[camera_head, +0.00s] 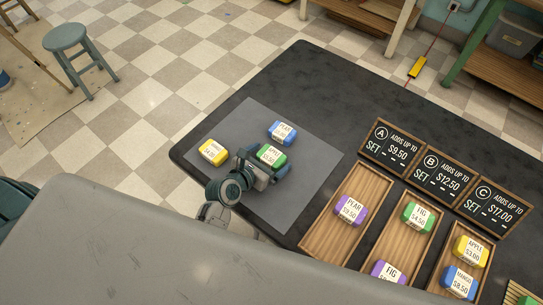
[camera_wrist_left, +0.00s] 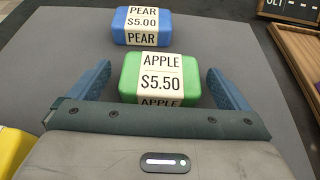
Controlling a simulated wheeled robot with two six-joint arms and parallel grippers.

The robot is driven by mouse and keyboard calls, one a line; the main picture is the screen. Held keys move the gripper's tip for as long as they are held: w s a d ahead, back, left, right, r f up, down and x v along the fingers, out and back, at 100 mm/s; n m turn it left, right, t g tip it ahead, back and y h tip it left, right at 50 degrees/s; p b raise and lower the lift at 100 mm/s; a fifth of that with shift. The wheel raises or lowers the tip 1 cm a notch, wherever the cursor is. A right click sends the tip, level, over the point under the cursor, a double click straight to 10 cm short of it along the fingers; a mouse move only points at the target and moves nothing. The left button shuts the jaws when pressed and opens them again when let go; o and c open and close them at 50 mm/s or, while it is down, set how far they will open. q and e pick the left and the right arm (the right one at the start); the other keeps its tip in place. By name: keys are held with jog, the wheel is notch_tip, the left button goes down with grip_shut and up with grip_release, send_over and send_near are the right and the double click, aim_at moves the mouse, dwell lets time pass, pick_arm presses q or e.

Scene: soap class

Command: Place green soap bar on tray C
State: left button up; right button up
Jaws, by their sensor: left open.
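The green soap bar (camera_head: 271,155), labelled APPLE $5.50, lies on the grey mat (camera_head: 300,190). It also shows in the left wrist view (camera_wrist_left: 170,75). My left gripper (camera_head: 263,164) is open, with one finger on each side of the bar; the wrist view shows gaps between the bar and both fingers (camera_wrist_left: 160,80). Tray C (camera_head: 444,263) is the rightmost wooden tray below the signs and holds a yellow APPLE $3.00 bar (camera_head: 470,250) and a blue MANGO $8.50 bar (camera_head: 460,282). My right gripper is not in view.
A blue PEAR $5.00 bar (camera_head: 282,132) sits just beyond the green one. A yellow bar (camera_head: 213,152) lies to the left. Tray A (camera_head: 335,235) holds purple PEAR; tray B (camera_head: 400,243) holds green FIG $4.50 and purple FIG. Price signs (camera_head: 436,179) stand behind the trays.

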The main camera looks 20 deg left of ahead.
pick_arm(q)
jog(key=shift+s, duration=0.1)
jog(key=c, duration=1.2)
jog(key=shift+r, duration=0.1)
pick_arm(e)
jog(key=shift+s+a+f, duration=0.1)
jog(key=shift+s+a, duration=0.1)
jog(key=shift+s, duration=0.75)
